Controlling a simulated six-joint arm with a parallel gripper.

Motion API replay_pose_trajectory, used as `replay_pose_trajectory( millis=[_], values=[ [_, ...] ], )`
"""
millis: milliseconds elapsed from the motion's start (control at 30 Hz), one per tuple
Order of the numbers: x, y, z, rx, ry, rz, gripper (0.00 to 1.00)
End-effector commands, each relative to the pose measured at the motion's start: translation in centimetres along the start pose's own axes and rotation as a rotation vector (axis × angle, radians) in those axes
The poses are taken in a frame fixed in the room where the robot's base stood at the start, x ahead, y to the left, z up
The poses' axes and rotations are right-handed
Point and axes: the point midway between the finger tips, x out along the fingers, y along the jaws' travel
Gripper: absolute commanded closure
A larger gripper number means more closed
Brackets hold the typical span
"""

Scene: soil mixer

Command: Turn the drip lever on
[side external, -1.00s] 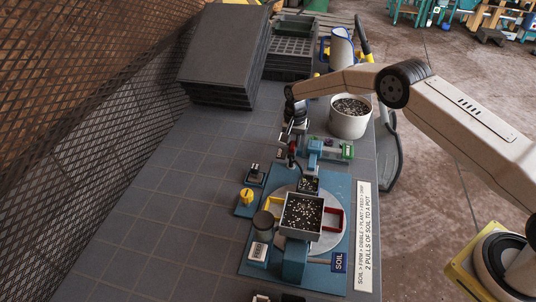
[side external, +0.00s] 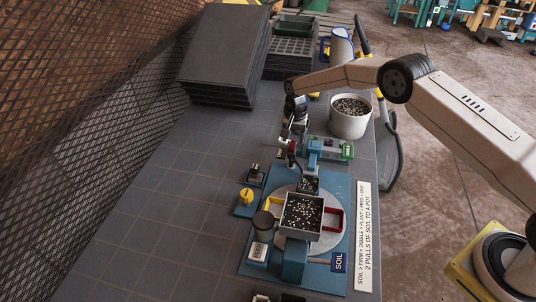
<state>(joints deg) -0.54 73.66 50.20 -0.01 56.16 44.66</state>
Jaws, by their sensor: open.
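My gripper (side external: 290,146) points down at the far side of the blue station, just behind the turntable. It is open, and its fingertips are small and dark here. Small red and dark parts lie close around it, and I cannot tell whether it touches them. I cannot single out the drip lever for sure. A yellow knob (side external: 246,196) stands on a small blue plate left of the turntable, apart from my gripper. A small dark device (side external: 255,175) with a light top sits just behind that knob.
A white soil bucket (side external: 348,127), black stacked trays (side external: 221,55) and a green-blue device (side external: 325,150) stand farther back. The left tabletop is clear.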

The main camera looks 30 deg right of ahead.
Motion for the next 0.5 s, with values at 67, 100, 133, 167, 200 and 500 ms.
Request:
replay_pose_trajectory(
  millis=[67,100,133,167,200,500],
  values=[
    [-1.0,0.0,0.0,0.000,0.002,-0.002,0.38],
    [-1.5,0.0,0.0,0.000,0.002,-0.002,0.38],
    [-1.9,0.0,0.0,0.000,0.002,-0.002,0.38],
    [-2.3,-0.1,-0.1,0.000,0.003,-0.002,0.38],
    [-2.8,-0.1,-0.1,-0.001,0.003,-0.002,0.38],
    [-5.8,0.0,0.0,-0.001,0.001,-0.001,0.38]
  ],
)
